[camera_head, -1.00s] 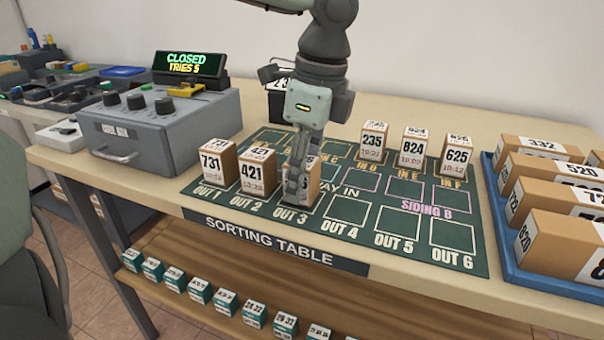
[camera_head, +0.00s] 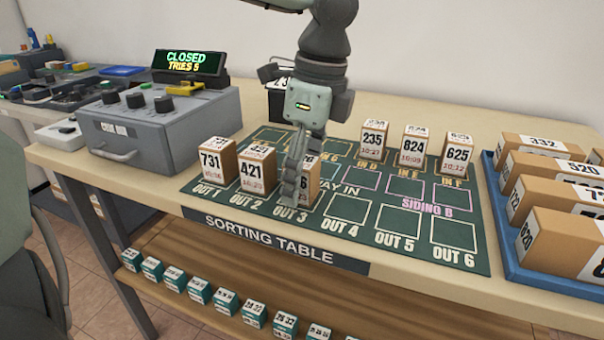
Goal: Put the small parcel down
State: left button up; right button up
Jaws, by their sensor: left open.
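A small brown parcel with a white label (camera_head: 312,183) stands upright on the OUT 3 square of the green sorting mat (camera_head: 340,228). Its label is partly hidden behind my left gripper, and only a 6 shows at its edge. My left gripper (camera_head: 291,185) reaches down from above, with its fingers in front of and beside the parcel. The gripper is open. My right gripper is not in view.
Parcels 731 (camera_head: 217,165) and 421 (camera_head: 256,170) stand close on the left. Parcels 235 (camera_head: 373,143), 824 (camera_head: 412,149) and 625 (camera_head: 455,157) stand in the back row. A blue tray (camera_head: 505,262) of larger boxes is at right. OUT 4, OUT 5 and OUT 6 are empty.

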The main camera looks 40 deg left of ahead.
aim_at(314, 163)
pick_arm(q)
jog(key=r, duration=0.4)
jog(key=d+r, duration=0.1)
jog(key=r, duration=0.7)
jog(key=shift+w+d+r, duration=0.1)
jog(key=shift+w+d, duration=0.1)
jog(key=shift+d, duration=0.2)
